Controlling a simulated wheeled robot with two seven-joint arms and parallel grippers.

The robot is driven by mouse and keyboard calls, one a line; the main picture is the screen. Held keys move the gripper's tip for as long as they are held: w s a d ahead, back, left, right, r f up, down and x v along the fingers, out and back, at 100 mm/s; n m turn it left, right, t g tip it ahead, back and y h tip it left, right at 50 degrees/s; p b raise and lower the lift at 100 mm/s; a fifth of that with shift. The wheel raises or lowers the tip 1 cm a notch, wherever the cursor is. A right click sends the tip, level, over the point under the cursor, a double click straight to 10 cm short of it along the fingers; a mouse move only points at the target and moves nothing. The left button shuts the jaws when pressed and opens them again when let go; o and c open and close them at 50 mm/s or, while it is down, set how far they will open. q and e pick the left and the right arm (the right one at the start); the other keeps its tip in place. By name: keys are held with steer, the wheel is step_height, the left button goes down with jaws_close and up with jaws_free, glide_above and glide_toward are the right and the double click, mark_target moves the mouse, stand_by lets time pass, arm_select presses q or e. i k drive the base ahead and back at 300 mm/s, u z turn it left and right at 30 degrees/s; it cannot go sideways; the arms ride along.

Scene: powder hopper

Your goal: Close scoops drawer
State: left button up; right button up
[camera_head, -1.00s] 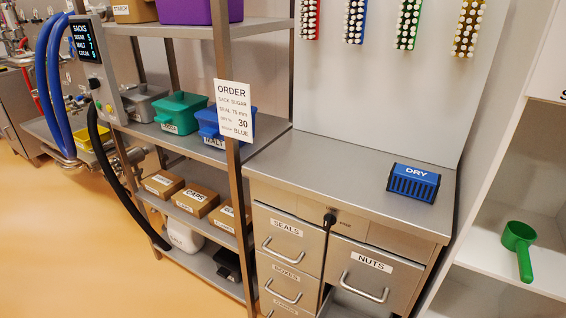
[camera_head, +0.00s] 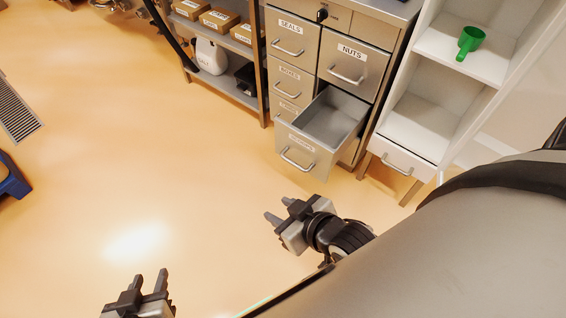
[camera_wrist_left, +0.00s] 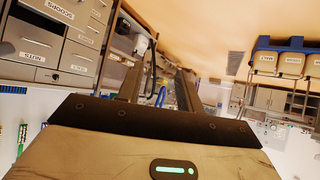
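The open drawer (camera_head: 297,150) is pulled well out of the lower right of the steel cabinet and looks empty inside. Its front has a bar handle (camera_head: 297,160) and a label too blurred to read in the head view. In the left wrist view a drawer front labelled SCOOPS (camera_wrist_left: 57,22) appears upside down at the top left. My right gripper (camera_head: 279,208) is open and empty, below the drawer front in the picture and apart from it. My left gripper (camera_head: 150,275) is open and empty at the bottom left, farther from the drawer.
The NUTS drawer (camera_head: 352,62) above and SEALS drawer (camera_head: 287,36) are shut. A white shelf unit (camera_head: 410,120) with a green scoop (camera_head: 470,42) stands on the right. A shelf rack (camera_head: 240,97) stands left of the cabinet.

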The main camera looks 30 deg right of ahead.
mark_target(315, 140)
steer(key=z, duration=0.85)
steer(key=i, duration=0.6)
steer(key=z, duration=0.05)
steer(key=k, duration=0.4)
steer(key=z, duration=0.65)
steer(key=i, duration=0.5)
